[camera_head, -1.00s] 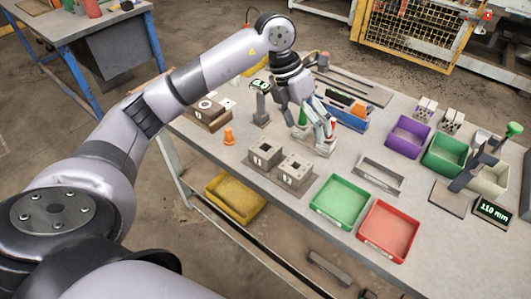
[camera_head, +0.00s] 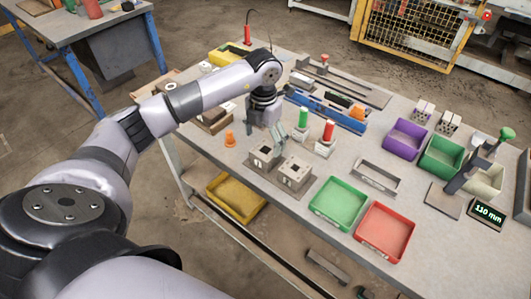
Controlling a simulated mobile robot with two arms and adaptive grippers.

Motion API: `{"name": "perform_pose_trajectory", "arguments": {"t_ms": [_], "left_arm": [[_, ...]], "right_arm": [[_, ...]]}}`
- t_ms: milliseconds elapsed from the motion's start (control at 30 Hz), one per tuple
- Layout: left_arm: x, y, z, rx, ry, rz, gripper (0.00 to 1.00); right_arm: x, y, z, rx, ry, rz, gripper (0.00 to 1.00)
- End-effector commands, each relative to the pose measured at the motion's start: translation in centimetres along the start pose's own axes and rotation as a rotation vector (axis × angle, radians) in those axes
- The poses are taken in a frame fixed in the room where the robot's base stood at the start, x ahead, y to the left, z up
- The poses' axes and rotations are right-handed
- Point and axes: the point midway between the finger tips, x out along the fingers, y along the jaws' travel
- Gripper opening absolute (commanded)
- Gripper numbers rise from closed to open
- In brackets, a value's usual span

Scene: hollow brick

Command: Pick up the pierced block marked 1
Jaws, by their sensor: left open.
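Two grey pierced blocks stand side by side on a flat plate on the workbench: a left block (camera_head: 262,159) and a right block (camera_head: 294,174). Each has a dark opening in its top. Marks on them are too small to read, so I cannot tell which is marked 1. My left gripper (camera_head: 275,141) is open and empty, just behind and above the left block, its fingers pointing down. I cannot tell whether it touches the block. My right gripper is not in view.
Green (camera_head: 303,118) and red (camera_head: 328,131) cylinders stand close to the right of my left gripper. An orange cone (camera_head: 229,138) stands left of the blocks. Green (camera_head: 338,203) and red (camera_head: 385,231) trays lie to the right. A yellow bin (camera_head: 236,194) sits below.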

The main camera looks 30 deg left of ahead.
Motion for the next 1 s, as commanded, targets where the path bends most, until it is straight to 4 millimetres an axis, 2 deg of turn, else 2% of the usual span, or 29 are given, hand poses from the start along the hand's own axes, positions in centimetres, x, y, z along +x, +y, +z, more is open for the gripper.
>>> {"name": "perform_pose_trajectory", "arguments": {"t_ms": [167, 300, 500, 733, 1000], "left_arm": [[1.2, -0.2, 0.0, 0.0, 0.004, -0.002, 0.82], [3.3, -0.5, 0.2, 0.001, 0.005, -0.002, 0.82], [5.4, -0.3, 0.3, 0.0, 0.001, 0.0, 0.82], [5.6, -0.3, 0.3, 0.001, 0.0, 0.0, 0.82], [5.6, -0.3, 0.3, 0.0, 0.0, 0.0, 0.64]], "right_arm": [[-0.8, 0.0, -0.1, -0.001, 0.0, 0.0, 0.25], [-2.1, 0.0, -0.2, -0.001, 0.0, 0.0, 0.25], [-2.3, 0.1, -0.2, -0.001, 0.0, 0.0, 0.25], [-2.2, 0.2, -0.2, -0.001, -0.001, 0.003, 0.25], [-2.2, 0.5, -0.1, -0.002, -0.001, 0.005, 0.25]]}}
